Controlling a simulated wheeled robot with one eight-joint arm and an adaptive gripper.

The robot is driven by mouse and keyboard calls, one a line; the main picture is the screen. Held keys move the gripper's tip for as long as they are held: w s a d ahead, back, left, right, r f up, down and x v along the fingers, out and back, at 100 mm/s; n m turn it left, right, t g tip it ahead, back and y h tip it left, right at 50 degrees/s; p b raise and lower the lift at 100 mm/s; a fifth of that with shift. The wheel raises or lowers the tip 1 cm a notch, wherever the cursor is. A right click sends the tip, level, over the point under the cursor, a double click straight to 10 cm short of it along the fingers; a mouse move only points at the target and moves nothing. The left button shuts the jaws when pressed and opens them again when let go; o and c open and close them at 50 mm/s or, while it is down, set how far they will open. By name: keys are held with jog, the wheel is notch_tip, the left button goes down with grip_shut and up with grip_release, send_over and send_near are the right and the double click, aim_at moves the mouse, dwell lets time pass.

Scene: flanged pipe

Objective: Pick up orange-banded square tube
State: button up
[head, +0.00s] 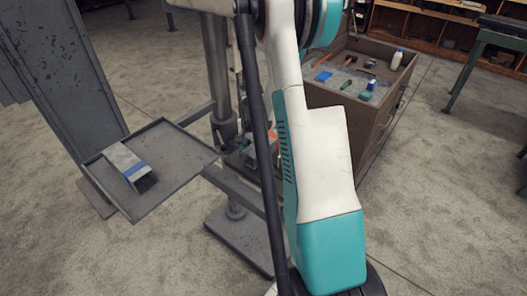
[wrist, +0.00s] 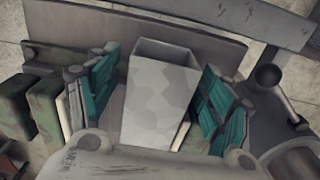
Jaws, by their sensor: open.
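In the wrist view, a grey square tube (wrist: 158,105) with an open hollow end stands between the two teal-padded fingers of my gripper (wrist: 160,72). The fingers are open, one on each side of the tube, with a narrow gap at the left; contact on the right is hard to judge. No orange band shows on it here. In the head view, a small orange patch (head: 271,134) shows behind my arm, near the drill-press column; it may be the tube's band. My gripper is mostly hidden there by my arm.
A grey tray (head: 184,150) at the left holds a blue-banded square tube (head: 131,165). A metal column (head: 216,65) rises behind my arm. Green vise-like blocks (wrist: 45,110) flank the tube at left; a ball-ended handle (wrist: 268,76) is at right. A wooden bin (head: 345,115) stands behind.

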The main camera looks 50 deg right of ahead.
jog(key=shift+f, duration=0.65)
jog(key=shift+c, duration=0.5)
jog(key=c, duration=1.5)
jog(key=shift+o, duration=0.2)
jog(key=shift+r, duration=0.1)
